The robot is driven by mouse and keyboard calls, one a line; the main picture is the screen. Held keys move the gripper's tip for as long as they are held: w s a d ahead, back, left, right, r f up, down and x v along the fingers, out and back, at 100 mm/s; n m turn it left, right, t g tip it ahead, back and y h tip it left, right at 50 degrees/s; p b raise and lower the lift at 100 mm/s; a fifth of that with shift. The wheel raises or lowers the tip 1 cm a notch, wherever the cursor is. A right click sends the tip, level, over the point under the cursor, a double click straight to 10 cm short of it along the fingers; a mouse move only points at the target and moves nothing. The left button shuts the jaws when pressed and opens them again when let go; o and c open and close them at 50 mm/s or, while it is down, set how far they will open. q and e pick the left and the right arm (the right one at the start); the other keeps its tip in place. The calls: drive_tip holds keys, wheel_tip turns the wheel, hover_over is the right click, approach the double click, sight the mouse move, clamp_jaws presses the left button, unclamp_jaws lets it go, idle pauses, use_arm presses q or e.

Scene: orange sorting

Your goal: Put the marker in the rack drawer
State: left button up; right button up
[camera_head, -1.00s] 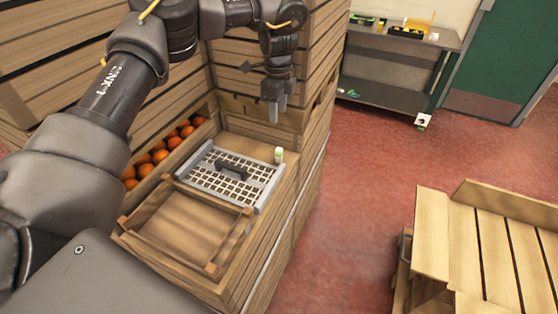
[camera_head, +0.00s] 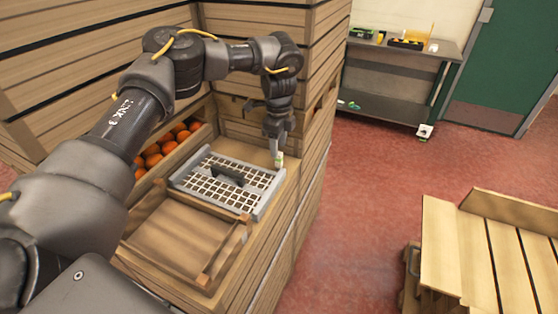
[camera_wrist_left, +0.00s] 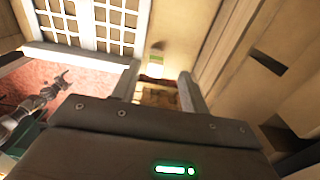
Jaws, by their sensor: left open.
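The marker looks like a small upright green-and-white cylinder (camera_head: 280,160) on the wooden ledge, beside the far right corner of the grey grid rack (camera_head: 262,207). My left gripper (camera_head: 277,150) points down just above and around it, partly hiding it. In the left wrist view my left gripper (camera_wrist_left: 161,80) is open, and a pale cylinder (camera_wrist_left: 156,57) shows between and beyond its fingers. I cannot tell whether the fingers touch it. An open wooden drawer-like tray (camera_head: 212,282) lies in front of the rack. A dark arm end, apparently my right gripper (camera_wrist_left: 62,80), shows small in the wrist view; its jaws are unclear.
Several oranges (camera_head: 152,149) lie in a slot left of the rack. Wooden crate walls (camera_head: 325,60) rise close behind and right of the gripper. A metal shelf (camera_head: 400,108) stands at the back, and a wooden pallet crate (camera_head: 440,235) at the right. Red floor is clear between.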

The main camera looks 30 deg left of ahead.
sight(279, 160)
use_arm(q)
drive_tip(key=shift+f, duration=0.45)
drive_tip(key=shift+s+d+f+p, duration=0.15)
drive_tip(key=shift+f+p, duration=0.1)
drive_tip(key=shift+p, duration=0.2)
wheel_tip(279, 160, down, 4)
drive_tip(key=shift+s+d+r+p, duration=0.1)
drive_tip(key=shift+s+r+p, duration=0.1)
drive_tip(key=shift+p, duration=0.7)
drive_tip(key=shift+w+f, duration=0.1)
drive_tip(key=shift+f, duration=0.4)
drive_tip(key=c, duration=0.7)
clamp_jaws()
